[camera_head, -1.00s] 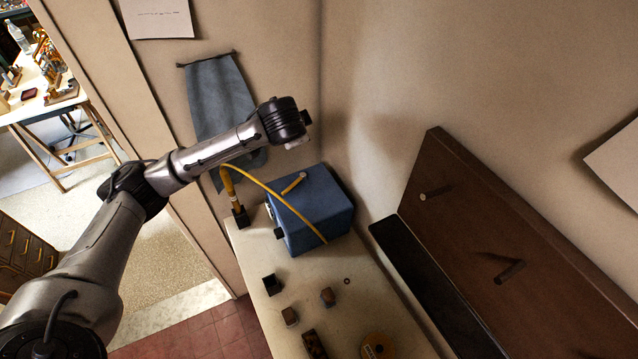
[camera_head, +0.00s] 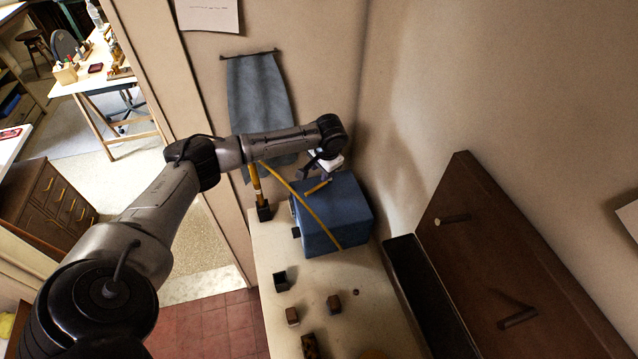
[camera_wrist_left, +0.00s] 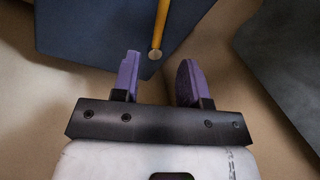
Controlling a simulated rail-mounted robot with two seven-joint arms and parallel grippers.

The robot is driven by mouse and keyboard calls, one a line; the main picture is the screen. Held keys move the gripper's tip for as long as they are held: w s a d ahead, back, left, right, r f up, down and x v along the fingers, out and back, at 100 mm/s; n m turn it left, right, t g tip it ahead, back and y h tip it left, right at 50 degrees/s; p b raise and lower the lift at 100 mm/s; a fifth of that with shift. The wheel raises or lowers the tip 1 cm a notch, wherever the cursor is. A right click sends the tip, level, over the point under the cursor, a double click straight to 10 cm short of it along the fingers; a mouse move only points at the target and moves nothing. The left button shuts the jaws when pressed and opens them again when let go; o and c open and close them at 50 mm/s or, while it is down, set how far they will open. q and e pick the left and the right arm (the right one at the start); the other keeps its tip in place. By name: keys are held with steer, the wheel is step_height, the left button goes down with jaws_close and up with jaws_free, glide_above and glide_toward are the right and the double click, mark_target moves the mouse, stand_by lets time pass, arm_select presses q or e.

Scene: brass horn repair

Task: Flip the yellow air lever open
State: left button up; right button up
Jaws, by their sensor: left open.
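The yellow air lever (camera_head: 318,187) lies on top of the blue box (camera_head: 345,222) on the bench. In the left wrist view the lever (camera_wrist_left: 160,22) comes in from the top edge, with its round pale end pointing toward my gripper. My left gripper (camera_head: 317,173) is over the back of the blue box, close to the lever. In the left wrist view its two purple fingers (camera_wrist_left: 160,66) are apart and empty, and the lever's end shows between and just beyond the tips. I cannot tell whether they touch. My right gripper is not in view.
A yellow hose (camera_head: 301,203) runs across the box from an upright yellow tool in a black holder (camera_head: 264,213). Small blocks (camera_head: 292,316) and a black cup (camera_head: 281,280) stand on the pale bench (camera_head: 262,245). A grey cloth (camera_head: 258,95) hangs on the wall behind.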

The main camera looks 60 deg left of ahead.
mark_target(318, 186)
arm_select(q)
steer(key=f, duration=0.2)
steer(key=a+f, duration=0.1)
steer(key=f, duration=0.5)
steer(key=shift+s+a+f, duration=0.1)
steer(key=shift+a+f, duration=0.05)
steer(key=shift+a, duration=0.15)
jaws_close()
